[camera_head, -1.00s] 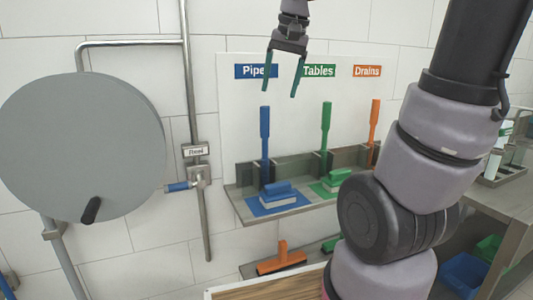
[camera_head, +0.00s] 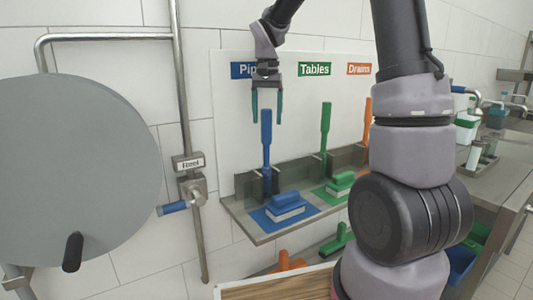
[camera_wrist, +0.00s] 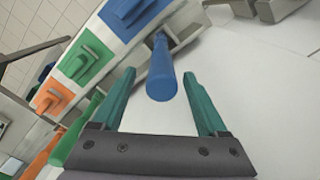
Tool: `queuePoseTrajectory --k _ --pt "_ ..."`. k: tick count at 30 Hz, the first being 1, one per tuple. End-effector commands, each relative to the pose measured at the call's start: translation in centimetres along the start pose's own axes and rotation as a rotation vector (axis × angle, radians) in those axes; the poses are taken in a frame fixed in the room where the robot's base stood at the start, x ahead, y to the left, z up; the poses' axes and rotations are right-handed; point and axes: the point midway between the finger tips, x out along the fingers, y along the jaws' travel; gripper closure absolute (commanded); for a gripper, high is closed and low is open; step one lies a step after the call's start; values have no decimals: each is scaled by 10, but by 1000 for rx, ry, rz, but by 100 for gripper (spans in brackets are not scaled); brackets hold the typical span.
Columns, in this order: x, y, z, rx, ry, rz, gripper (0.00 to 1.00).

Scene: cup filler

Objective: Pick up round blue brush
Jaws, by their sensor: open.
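The round blue brush (camera_head: 266,140) stands upright in a holder on the wall shelf, under the blue "Pipes" sign; only its handle shows clearly, and its head is hidden in the holder. In the wrist view the blue handle (camera_wrist: 161,70) points toward me, between the lines of the two fingers. My gripper (camera_head: 266,118) is open, its green fingers pointing down around the top of the handle in the head view. The wrist view shows the gripper (camera_wrist: 155,100) open and empty, with the handle's end near the fingertips; I see no contact.
A blue flat brush (camera_head: 286,206) lies on a blue mat in front. A green handle (camera_head: 325,130) and an orange handle (camera_head: 368,120) stand farther right on the shelf (camera_head: 262,236). A grey hose reel (camera_head: 75,185) and wall pipe (camera_head: 187,110) stand to the left.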

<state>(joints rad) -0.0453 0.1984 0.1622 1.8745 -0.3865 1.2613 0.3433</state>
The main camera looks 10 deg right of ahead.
Motion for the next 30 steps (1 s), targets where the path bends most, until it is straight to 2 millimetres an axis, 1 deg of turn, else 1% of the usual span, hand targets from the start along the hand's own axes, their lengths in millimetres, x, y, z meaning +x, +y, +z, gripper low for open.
queuePoseTrajectory --k 6,10,13,19,20,21,23,24,25,26,30 --pt "30 -1 3 -1 -3 2 24" --pt "46 -1 3 -1 -2 1 24" --pt "51 -2 3 0 -1 0 24" --pt "51 -2 3 0 0 0 24" --pt "51 -2 3 0 0 0 32" --pt "51 -2 3 0 0 0 47" --pt "51 -2 3 0 0 0 70" --pt "51 -2 3 0 0 0 85" --pt "51 -2 3 0 0 0 97" --pt "51 -2 3 0 0 0 100" --pt "51 -2 3 0 1 -1 100"
